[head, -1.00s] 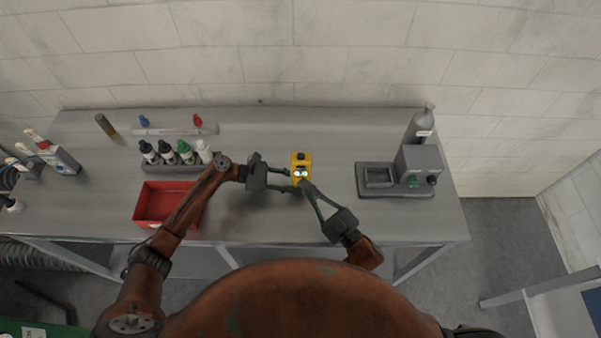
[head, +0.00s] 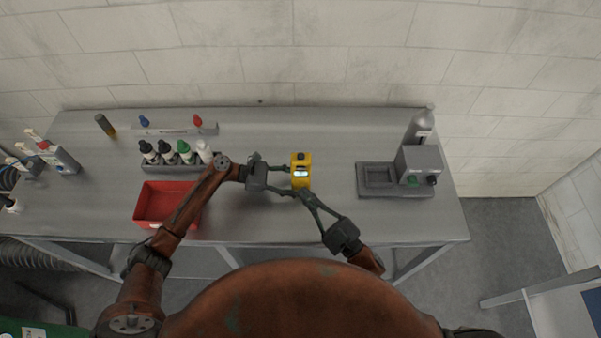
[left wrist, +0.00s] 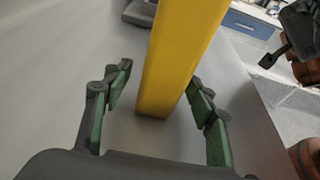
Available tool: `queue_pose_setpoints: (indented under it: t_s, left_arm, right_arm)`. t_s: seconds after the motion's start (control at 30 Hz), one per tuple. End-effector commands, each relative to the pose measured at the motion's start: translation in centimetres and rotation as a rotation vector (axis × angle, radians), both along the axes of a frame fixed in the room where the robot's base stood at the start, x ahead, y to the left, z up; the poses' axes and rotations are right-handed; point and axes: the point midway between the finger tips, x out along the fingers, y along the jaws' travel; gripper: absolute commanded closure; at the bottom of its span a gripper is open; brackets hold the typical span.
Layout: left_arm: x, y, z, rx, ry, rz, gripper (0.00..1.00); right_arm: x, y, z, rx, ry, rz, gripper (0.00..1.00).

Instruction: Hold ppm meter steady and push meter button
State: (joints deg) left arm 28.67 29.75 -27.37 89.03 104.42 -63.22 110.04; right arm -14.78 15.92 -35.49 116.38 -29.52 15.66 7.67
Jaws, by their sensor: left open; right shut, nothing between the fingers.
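The yellow ppm meter (head: 303,161) stands on the grey workbench near its middle, with its display lit white. In the left wrist view the meter (left wrist: 178,60) is a tall yellow block between my left fingers, with gaps on both sides. My left gripper (head: 290,181) is open and reaches in from the left around the meter. My right gripper (head: 298,194) is shut and empty, with its tips at the near end of the meter, just below the display. I cannot tell whether they touch it. The meter's button is too small to make out.
A red bin (head: 146,205) and a rack of several dropper bottles (head: 178,166) stand left of the meter. A grey device (head: 419,166) with a tray stands to the right. The bench between the meter and that device is clear.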

Motion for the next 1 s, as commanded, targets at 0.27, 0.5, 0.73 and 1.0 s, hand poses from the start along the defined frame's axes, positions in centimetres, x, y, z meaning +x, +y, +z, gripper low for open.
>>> queue_pose_setpoints:
  t_s: [0.27, 0.5, 0.73, 1.0]
  left_arm:
    - [0.1, 0.7, 0.1, 0.001, -0.001, 0.002, 0.48]
    - [0.1, 4.8, 1.4, 0.002, -0.001, 0.002, 0.48]
    - [0.0, 9.0, 2.7, 0.001, 0.001, 0.001, 0.48]
    - [0.0, 11.3, 3.5, 0.000, 0.000, 0.000, 0.48]
  right_arm:
    - [0.0, 0.0, 0.0, 0.000, 0.000, 0.000, 1.00]
    - [0.0, 0.0, 0.0, 0.000, 0.000, 0.000, 1.00]
    - [0.0, 0.0, 0.0, 0.000, 0.000, 0.000, 1.00]
    - [0.0, 0.0, 0.0, 0.000, 0.000, 0.000, 1.00]
